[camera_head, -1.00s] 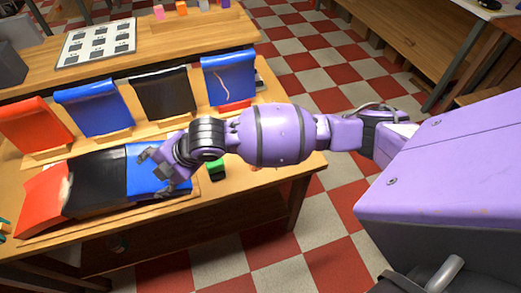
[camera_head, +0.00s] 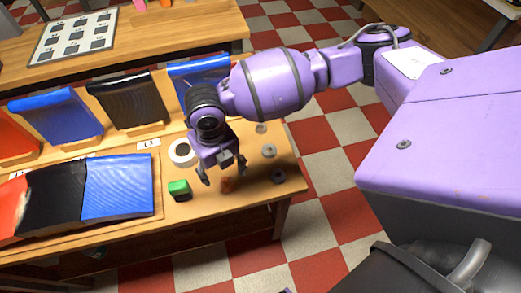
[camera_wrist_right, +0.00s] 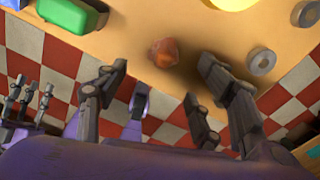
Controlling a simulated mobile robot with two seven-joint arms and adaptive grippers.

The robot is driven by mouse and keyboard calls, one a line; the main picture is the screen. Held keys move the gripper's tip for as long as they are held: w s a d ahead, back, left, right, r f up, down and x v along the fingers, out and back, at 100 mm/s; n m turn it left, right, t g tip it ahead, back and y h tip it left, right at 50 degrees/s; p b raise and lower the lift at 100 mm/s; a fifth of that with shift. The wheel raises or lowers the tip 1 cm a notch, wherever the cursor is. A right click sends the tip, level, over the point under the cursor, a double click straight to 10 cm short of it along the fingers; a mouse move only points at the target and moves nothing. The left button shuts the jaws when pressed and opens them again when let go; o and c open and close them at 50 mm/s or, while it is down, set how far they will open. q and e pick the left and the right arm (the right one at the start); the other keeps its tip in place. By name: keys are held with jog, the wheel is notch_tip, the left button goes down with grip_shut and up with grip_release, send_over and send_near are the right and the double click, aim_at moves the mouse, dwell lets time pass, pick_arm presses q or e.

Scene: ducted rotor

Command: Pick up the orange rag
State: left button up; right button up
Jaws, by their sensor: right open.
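The orange rag (camera_head: 227,184) is a small crumpled orange-brown lump on the wooden bench, near its front right part. It also shows in the right wrist view (camera_wrist_right: 164,53). My right gripper (camera_head: 223,178) is open and empty above the bench, with its fingers pointing down close to the rag. In the right wrist view the rag lies ahead of the spread fingers (camera_wrist_right: 163,68), between their lines. The gap in height is hard to tell. My left gripper (camera_wrist_right: 27,100) shows small and dark at the left of the right wrist view, away from the bench; its jaw opening is unclear.
A green block (camera_head: 179,190) lies left of the rag, with a white tape roll (camera_head: 182,153) behind it. A blue cloth panel (camera_head: 118,186) lies further left. The bench's front edge is close.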

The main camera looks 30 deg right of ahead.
aim_at(223, 179)
jog(key=shift+n, duration=0.4)
notch_tip(223, 179, down, 8)
jog(key=shift+w+r, duration=0.15)
jog(key=shift+r, duration=0.05)
jog(key=shift+c, duration=0.3)
jog(key=shift+r, duration=0.1)
jog(key=c, duration=1.1)
jog(key=shift+w, duration=0.1)
